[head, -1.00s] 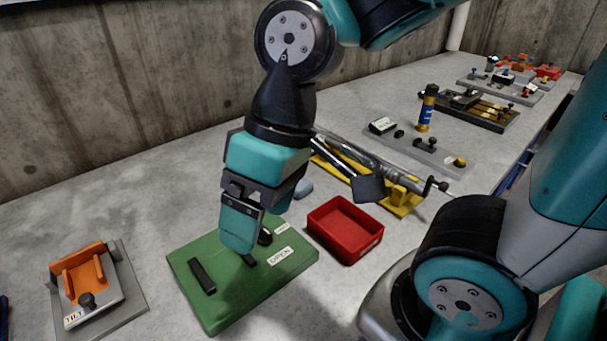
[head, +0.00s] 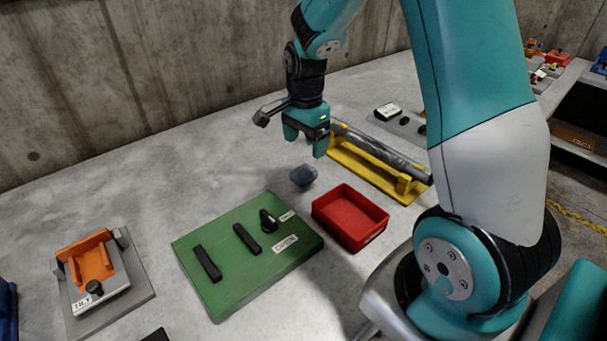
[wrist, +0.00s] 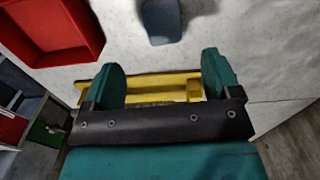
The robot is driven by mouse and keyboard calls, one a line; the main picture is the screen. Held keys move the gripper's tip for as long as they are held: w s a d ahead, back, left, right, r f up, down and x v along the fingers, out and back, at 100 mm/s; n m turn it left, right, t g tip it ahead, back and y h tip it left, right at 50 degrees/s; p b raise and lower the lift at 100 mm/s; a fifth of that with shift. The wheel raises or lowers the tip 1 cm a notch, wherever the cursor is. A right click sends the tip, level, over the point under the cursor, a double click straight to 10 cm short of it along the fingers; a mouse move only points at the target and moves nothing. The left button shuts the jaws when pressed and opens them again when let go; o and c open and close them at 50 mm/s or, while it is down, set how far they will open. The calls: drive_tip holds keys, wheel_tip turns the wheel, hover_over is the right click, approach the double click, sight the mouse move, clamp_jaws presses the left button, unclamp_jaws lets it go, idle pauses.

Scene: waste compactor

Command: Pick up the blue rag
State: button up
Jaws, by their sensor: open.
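The blue rag (head: 303,175) is a small, crumpled, dull blue-grey lump lying on the grey bench top, between the green board and the wall. In the wrist view the rag (wrist: 161,20) shows at the top edge, partly cut off, beyond the fingertips and roughly in line with the gap between them. My gripper (head: 306,145) is open and empty. It hangs pointing down above the bench, slightly behind the rag in the head view. Its two teal fingers also show in the wrist view (wrist: 162,80).
A red tray (head: 350,240) stands just right of the rag. A green board (head: 225,290) with black handles lies in front. A yellow stand (head: 385,180) with a grey cylinder is close to the right of my gripper. An orange tilt fixture (head: 92,265) sits at left. Bench left of the rag is clear.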

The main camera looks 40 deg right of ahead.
sight(304, 170)
drive_tip(key=f+p, duration=0.1)
drive_tip(key=f, duration=0.8)
drive_tip(key=shift+w+f, duration=0.15)
drive_tip(key=shift+w, duration=0.05)
drive_tip(key=c, duration=1)
